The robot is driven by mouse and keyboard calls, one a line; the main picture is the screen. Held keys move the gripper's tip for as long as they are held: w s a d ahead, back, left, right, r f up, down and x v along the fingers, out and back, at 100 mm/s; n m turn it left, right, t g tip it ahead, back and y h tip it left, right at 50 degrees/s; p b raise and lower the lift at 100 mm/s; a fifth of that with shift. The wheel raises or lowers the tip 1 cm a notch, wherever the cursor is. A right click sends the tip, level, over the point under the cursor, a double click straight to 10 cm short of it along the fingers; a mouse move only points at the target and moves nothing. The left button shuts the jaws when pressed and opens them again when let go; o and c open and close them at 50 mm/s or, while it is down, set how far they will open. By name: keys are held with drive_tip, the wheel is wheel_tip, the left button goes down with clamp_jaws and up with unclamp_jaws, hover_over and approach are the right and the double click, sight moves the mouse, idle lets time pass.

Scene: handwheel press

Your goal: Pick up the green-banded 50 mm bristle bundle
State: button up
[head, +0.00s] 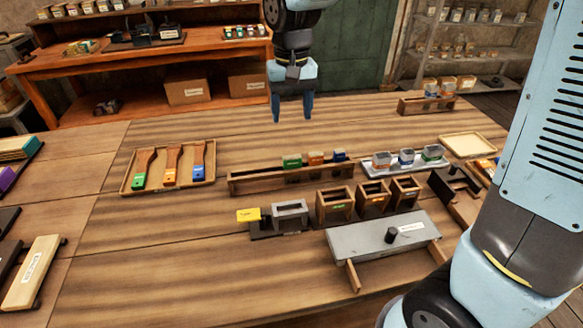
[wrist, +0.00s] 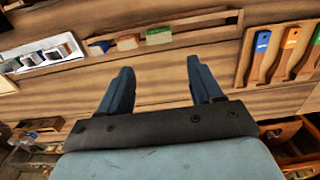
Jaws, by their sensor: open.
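The green-banded bundle (head: 292,161) appears as a small green block at the left of a row of three in a long wooden trough (head: 258,183). An orange one (head: 316,158) and a blue one (head: 339,155) sit to its right. In the wrist view the green bundle (wrist: 159,36) is at the right of the row, beyond my fingertips. Bristles and size marks are too small to make out. My gripper (head: 292,112) is open and empty, pointing down above the table beyond the trough. It also shows in the wrist view (wrist: 160,70).
A pale tray (head: 376,173) of grey cup-like pieces banded orange, blue and green stands right of the trough. A wooden tray (head: 128,187) with three brush handles lies to its left. Three small wooden bins (head: 335,213) and a grey bench fixture (head: 372,246) stand in front.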

hover_over(293, 158)
drive_tip(key=f, duration=0.8)
drive_tip(key=shift+w+a+f, duration=0.15)
drive_tip(key=shift+a, duration=0.05)
drive_tip(key=shift+d+f, duration=0.15)
drive_tip(key=shift+f, duration=2.6)
drive_tip(key=c, duration=0.7)
